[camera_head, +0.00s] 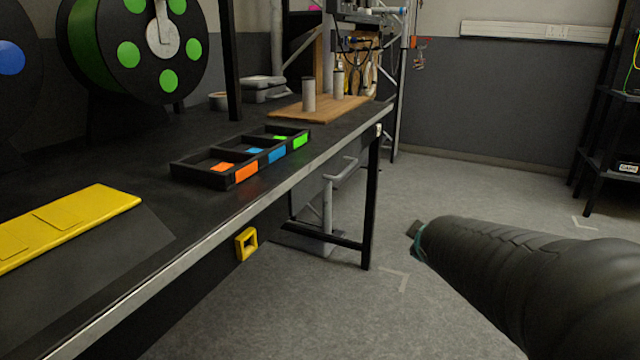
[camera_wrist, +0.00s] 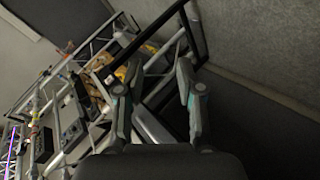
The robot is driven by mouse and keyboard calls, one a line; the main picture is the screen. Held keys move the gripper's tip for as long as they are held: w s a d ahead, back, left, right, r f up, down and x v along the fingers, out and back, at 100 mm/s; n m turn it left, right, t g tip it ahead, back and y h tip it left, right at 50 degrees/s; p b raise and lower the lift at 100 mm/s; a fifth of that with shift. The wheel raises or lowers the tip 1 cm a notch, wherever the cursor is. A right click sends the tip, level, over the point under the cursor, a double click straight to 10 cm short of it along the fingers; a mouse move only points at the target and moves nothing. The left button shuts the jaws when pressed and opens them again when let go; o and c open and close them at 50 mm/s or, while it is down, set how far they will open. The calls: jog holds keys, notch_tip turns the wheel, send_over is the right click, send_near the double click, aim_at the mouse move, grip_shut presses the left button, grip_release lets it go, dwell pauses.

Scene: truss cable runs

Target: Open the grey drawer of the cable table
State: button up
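The cable table (camera_head: 105,310) runs along the left side of the head view, with a black top and a bare metal front edge. A yellow square handle (camera_head: 247,243) sticks out below that edge, on a dark front in shadow. I cannot tell for sure whether this front is the grey drawer; no drawer gap shows. My gripper (camera_head: 414,231) is over the floor to the right of the table, well apart from the handle. In the wrist view my gripper (camera_wrist: 155,95) has its two fingers spread with nothing between them. The handle is not seen there.
On the table are a black tray (camera_head: 240,183) with coloured labels, a yellow plate (camera_head: 70,225), a wooden board (camera_head: 318,106) and a green-spotted reel (camera_head: 135,50). A table leg (camera_head: 371,205) stands behind the handle. Floor is clear between table and arm. A black rack (camera_head: 590,150) stands right.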

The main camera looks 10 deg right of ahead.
jog(key=w+a+r+n+t+y, duration=0.2)
jog(key=w+a+r+n+t, duration=0.15)
jog(key=w+n, duration=0.25)
jog(key=n+t+y, duration=0.2)
jog(key=n+y, duration=0.3)
jog(key=n, duration=0.3)
send_near(348, 171)
jog(key=b+x, duration=0.1)
jog(key=x, duration=1)
jog(key=shift+d, duration=0.1)
grip_shut()
